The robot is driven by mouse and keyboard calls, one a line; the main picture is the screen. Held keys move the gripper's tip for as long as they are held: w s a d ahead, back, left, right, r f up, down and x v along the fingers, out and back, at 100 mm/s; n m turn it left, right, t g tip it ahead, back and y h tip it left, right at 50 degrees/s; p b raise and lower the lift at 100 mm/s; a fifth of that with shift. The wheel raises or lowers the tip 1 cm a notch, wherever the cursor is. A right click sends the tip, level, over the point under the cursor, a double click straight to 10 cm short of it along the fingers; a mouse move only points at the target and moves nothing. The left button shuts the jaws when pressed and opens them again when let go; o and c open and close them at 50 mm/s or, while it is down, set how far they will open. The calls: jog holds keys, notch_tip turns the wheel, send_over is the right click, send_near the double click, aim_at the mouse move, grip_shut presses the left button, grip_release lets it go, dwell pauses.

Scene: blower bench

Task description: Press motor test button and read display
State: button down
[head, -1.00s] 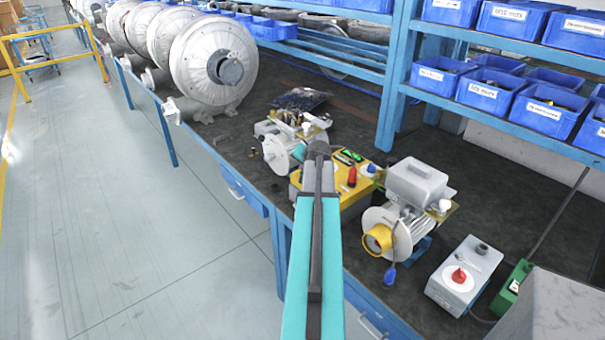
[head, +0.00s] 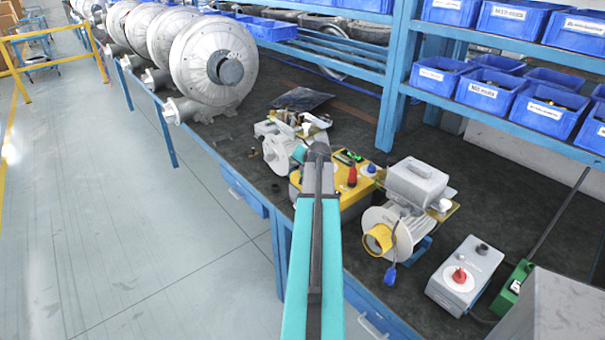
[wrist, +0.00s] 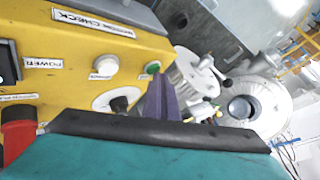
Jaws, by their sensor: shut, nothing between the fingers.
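The yellow motor test box (head: 361,205) stands on the dark bench, partly hidden behind my arm. Its green-lit display (head: 348,157) is too small to read in the head view. In the wrist view the yellow panel (wrist: 60,85) carries a white button (wrist: 104,65), a small green button (wrist: 152,67) and a dark knob (wrist: 120,103) on a white disc.
A red plug (wrist: 18,132) sits at the panel's lower left. A small motor (head: 400,215) with a yellow socket stands right of the box, and a grey box (head: 465,275) with a red knob stands farther right. Another motor (head: 280,150) is to the left. Large blower housings (head: 212,62) line the bench behind.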

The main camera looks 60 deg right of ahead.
jog(key=shift+r+p, duration=0.35)
jog(key=shift+r, duration=0.4)
notch_tip(320, 180, up, 5)
jog(key=shift+p, duration=1.2)
dwell(0.5)
